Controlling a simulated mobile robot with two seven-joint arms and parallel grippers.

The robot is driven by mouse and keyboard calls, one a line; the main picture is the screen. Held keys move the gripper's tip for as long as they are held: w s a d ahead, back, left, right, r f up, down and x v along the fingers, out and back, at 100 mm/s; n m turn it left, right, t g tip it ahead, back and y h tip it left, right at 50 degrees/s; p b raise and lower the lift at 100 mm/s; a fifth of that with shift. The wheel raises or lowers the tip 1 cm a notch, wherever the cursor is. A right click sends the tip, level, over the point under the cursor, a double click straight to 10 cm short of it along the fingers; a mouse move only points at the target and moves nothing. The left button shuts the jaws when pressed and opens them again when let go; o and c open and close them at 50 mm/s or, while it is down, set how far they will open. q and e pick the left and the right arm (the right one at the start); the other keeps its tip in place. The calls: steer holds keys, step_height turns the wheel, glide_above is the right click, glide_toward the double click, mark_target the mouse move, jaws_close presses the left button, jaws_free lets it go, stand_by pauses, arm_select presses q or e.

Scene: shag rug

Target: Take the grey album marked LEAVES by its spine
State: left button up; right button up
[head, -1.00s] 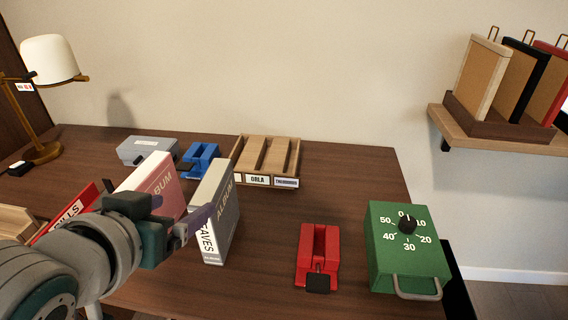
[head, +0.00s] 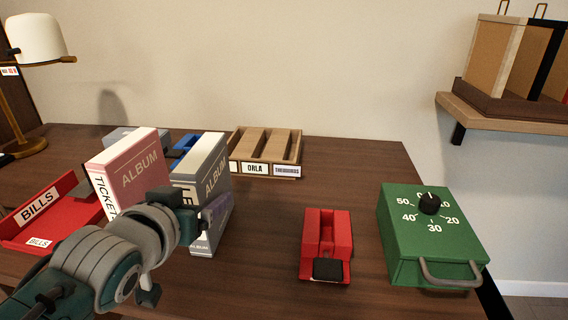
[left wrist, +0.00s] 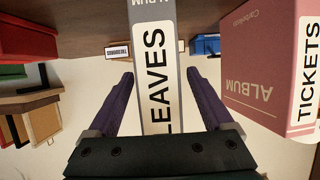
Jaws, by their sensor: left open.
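The grey album (head: 213,172) marked LEAVES stands upright on the brown desk, its white spine facing me. My left gripper (head: 203,212) is at the spine, which it partly hides in the head view. In the left wrist view the open gripper (left wrist: 160,76) has one purple finger on each side of the LEAVES spine (left wrist: 155,45), with visible gaps on both sides. I cannot tell how deep the fingers reach along the covers. My right gripper is not in view.
A pink album (head: 138,170) marked TICKETS stands close to the left of the grey one. A red BILLS tray (head: 70,188) lies farther left. A red block-like device (head: 327,232) and a green timer box (head: 425,235) are to the right. A wooden rack (head: 265,147) is behind.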

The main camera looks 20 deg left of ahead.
arm_select(q)
steer(key=shift+x, duration=1.15)
jaws_close()
steer(key=shift+r, duration=0.15)
